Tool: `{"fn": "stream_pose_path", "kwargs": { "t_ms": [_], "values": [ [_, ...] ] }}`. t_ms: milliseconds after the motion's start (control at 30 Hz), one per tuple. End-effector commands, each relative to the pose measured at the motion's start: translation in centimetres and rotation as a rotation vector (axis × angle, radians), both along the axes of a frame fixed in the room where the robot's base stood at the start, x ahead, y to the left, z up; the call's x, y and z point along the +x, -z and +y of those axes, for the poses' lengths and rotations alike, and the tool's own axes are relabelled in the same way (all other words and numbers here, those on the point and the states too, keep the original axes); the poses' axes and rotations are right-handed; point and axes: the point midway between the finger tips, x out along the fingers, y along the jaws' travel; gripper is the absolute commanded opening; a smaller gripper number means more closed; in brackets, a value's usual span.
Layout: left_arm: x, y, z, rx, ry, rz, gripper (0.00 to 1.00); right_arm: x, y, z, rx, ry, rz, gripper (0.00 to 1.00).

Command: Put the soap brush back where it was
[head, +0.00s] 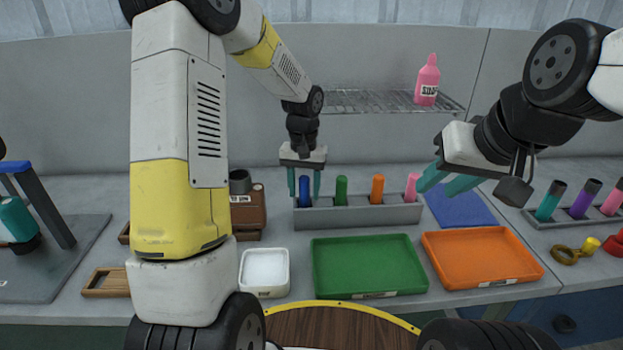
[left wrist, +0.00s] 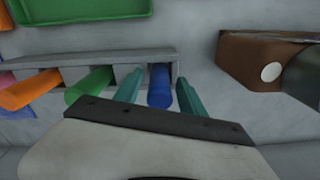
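A grey rack (head: 345,217) holds upright blue (head: 304,192), green (head: 341,190), orange (head: 377,188) and pink (head: 412,187) handles. I cannot tell which is the soap brush. My left gripper (head: 304,184) points down over the rack's left end, its teal fingers on both sides of the blue handle. In the left wrist view the blue handle (left wrist: 159,85) stands between the fingers (left wrist: 157,92), with gaps on both sides. My right gripper (head: 446,182) has its fingers apart beside the pink handle, and nothing shows between them.
A green tray (head: 368,265), an orange tray (head: 481,258) and a white dish (head: 264,270) stand in front of the rack. A pink bottle (head: 428,80) stands on a wire shelf (head: 370,101) above. A blue mat (head: 460,206) lies right of the rack. A brown box (head: 248,211) stands to the left.

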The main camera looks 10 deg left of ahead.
Motion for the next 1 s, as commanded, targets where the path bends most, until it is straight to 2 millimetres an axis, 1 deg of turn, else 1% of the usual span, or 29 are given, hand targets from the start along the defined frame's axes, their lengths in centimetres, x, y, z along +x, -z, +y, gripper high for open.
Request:
{"fn": "stream_pose_path", "kwargs": {
  "t_ms": [167, 267, 367, 600, 700, 800, 900, 1000],
  "values": [
    [0.0, -0.3, 0.0, 0.000, 0.000, -0.002, 0.48, 0.0, 0.0, 0.0, 0.000, 0.000, 0.000, 0.36],
    [0.1, -1.4, 0.0, 0.000, 0.000, -0.004, 0.48, 0.0, 0.0, 0.0, 0.000, 0.000, 0.000, 0.36],
    [0.1, -3.2, 0.0, 0.000, -0.001, -0.005, 0.48, 0.0, 0.0, 0.0, 0.000, 0.000, 0.000, 0.36],
    [0.1, -8.4, 0.0, 0.000, -0.001, -0.005, 0.48, 0.0, 0.0, 0.0, 0.000, 0.000, 0.000, 0.36],
    [0.1, -10.1, 0.0, 0.000, 0.001, -0.004, 0.48, 0.0, 0.0, 0.0, 0.000, 0.000, 0.000, 0.36],
    [0.0, -11.3, 0.0, 0.000, 0.001, -0.003, 0.48, 0.0, 0.0, 0.0, 0.000, 0.000, 0.000, 0.36],
    [-0.1, -12.0, 0.0, 0.000, 0.001, -0.003, 0.48, 0.0, 0.0, 0.0, 0.000, 0.000, 0.000, 0.36],
    [-1.0, -13.3, 0.2, -0.005, 0.001, -0.026, 0.48, 0.0, 0.0, 0.0, 0.000, 0.000, 0.000, 0.36]
  ]
}}
